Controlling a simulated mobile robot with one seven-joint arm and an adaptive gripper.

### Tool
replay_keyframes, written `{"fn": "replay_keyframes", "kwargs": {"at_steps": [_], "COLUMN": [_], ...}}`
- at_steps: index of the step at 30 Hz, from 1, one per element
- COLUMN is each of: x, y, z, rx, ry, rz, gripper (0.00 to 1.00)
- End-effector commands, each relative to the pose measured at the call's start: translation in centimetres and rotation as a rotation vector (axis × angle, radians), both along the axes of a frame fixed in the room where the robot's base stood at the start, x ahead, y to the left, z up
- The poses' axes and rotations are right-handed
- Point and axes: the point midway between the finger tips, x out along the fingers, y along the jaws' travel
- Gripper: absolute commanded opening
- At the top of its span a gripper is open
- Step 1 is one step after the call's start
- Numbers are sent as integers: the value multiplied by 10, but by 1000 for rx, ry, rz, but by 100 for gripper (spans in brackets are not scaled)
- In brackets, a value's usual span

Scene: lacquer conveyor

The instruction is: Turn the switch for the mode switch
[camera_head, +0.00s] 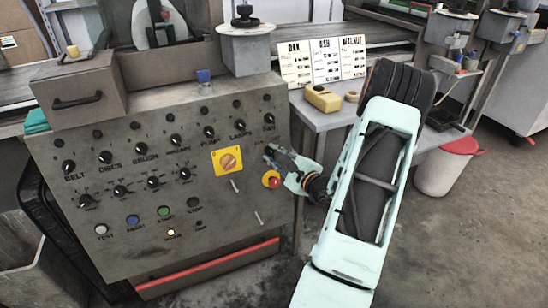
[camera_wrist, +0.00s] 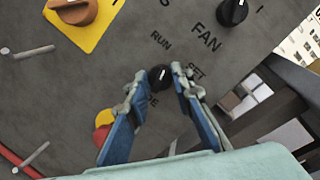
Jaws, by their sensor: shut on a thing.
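The mode switch is a small black knob (camera_wrist: 159,74) with a light pointer mark, on the grey control panel (camera_head: 140,235). RUN and SET are printed above it, and a partly covered label ending in "DE" shows below it. My gripper (camera_wrist: 157,82) has its two fingertips on either side of the knob, shut on it. In the head view my gripper (camera_head: 270,154) reaches the panel's right edge from the right, and its fingers hide the knob there.
A red emergency button (camera_head: 273,182) on yellow sits just below my fingers. An orange rotary switch (camera_head: 228,161) on a yellow plate is to the left. The FAN knob (camera_wrist: 232,11) is close above. Metal pegs (camera_wrist: 30,52) stick out of the panel nearby.

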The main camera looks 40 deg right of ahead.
Motion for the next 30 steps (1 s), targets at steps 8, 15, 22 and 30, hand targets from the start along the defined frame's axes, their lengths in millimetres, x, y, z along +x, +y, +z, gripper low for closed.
{"fn": "replay_keyframes", "kwargs": {"at_steps": [8, 15, 22, 30], "x": [0, 0, -1, -1], "y": [-1, -1, -2, -2], "z": [-1, 0, 1, 1], "rx": [-157, -220, -236, -235], "ry": [38, 54, 58, 57], "rz": [27, 37, 39, 39], "gripper": [0, 0, 0, 0]}}
